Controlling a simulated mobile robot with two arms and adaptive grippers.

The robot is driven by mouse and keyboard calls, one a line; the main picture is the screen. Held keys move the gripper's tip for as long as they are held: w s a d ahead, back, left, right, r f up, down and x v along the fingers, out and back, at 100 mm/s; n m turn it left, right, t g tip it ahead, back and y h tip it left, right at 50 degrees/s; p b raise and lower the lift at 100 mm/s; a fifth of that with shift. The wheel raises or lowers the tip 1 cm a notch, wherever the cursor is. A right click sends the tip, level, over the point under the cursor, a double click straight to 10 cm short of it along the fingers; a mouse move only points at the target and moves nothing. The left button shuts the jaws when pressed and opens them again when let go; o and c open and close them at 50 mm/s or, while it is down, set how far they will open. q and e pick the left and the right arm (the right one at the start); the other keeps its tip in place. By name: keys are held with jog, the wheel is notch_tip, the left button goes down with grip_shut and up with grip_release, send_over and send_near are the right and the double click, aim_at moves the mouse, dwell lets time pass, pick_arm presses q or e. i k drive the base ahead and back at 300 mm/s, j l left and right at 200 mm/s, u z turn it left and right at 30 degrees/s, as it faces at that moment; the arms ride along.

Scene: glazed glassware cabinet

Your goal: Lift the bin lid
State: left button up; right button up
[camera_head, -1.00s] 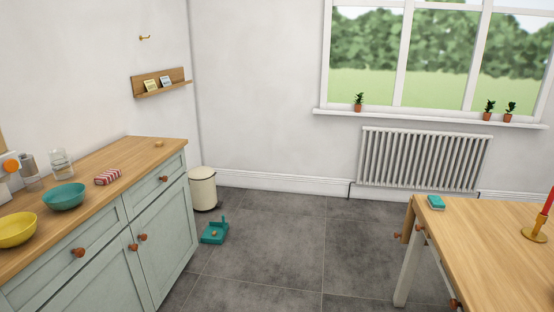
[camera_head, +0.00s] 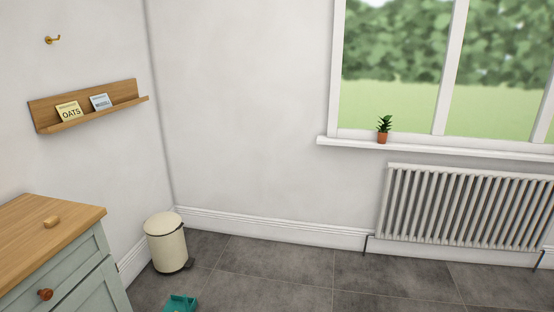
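A cream cylindrical bin (camera_head: 167,249) stands on the floor in the corner, just beyond the end of the green cabinet. Its domed cream lid (camera_head: 162,223) is shut. A dark pedal (camera_head: 188,264) shows at the bin's base on the right. Neither of my grippers is in the head view.
The green cabinet (camera_head: 85,285) with a wooden top is at the lower left. A teal dustpan-like object (camera_head: 180,303) lies on the floor in front of the bin. The tiled floor (camera_head: 300,285) to the right is clear. A radiator (camera_head: 465,208) is on the far wall.

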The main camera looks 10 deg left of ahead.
aim_at(165, 223)
jog(key=i+u, duration=0.2)
jog(key=i, duration=0.35)
jog(key=i+u, duration=0.25)
jog(key=i, duration=0.35)
jog(key=i+l+u, duration=0.2)
jog(key=i, duration=0.35)
